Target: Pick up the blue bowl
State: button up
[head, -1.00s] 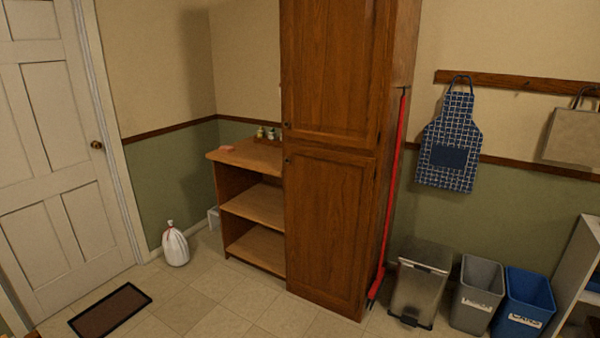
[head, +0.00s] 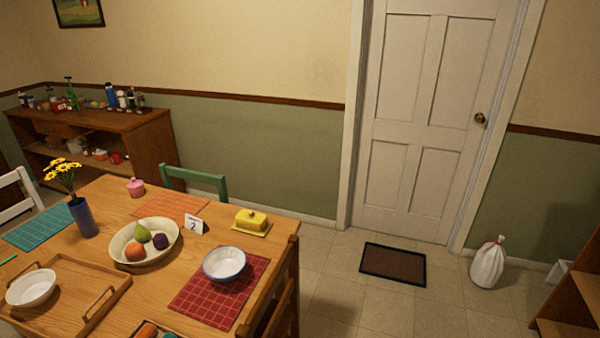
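No bowl that is blue all over shows. A white bowl with a blue rim (head: 224,264) sits upright on a red checked placemat (head: 207,308) near the right side of the wooden dining table. A plain white bowl (head: 32,288) stands on a wooden tray (head: 92,309) at the left front of the table. A larger cream bowl (head: 127,246) holds several fruits. My gripper is not in the head view.
A yellow butter dish (head: 251,220), a number card (head: 194,224) and a blue vase with yellow flowers (head: 83,216) stand on the table. A green chair (head: 194,181) is behind it. Free floor lies right of the table, with a doormat (head: 393,264) and a white bag (head: 488,263).

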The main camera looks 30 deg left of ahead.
aim_at(222, 264)
jog(key=i+u, duration=0.15)
jog(key=u, duration=0.3)
jog(key=i+l+u, duration=0.1)
jog(key=u, duration=0.35)
jog(key=i+l+u, duration=0.15)
jog(key=u, duration=0.3)
jog(key=i+l+u, duration=0.2)
jog(key=u, duration=0.25)
jog(key=i+l+u, duration=0.1)
jog(key=u, duration=0.35)
jog(key=l+u, duration=0.6)
jog(key=u, duration=0.3)
jog(key=i+l+u, duration=0.15)
jog(key=u, duration=0.3)
jog(key=l+u, duration=0.25)
jog(key=u, duration=0.15)
jog(key=i+l+u, duration=0.1)
jog(key=l+u, duration=0.2)
jog(key=u, duration=0.15)
jog(key=l+u, duration=0.25)
jog(key=u, duration=0.2)
jog(key=l+u, duration=0.4)
jog(key=j, duration=0.1)
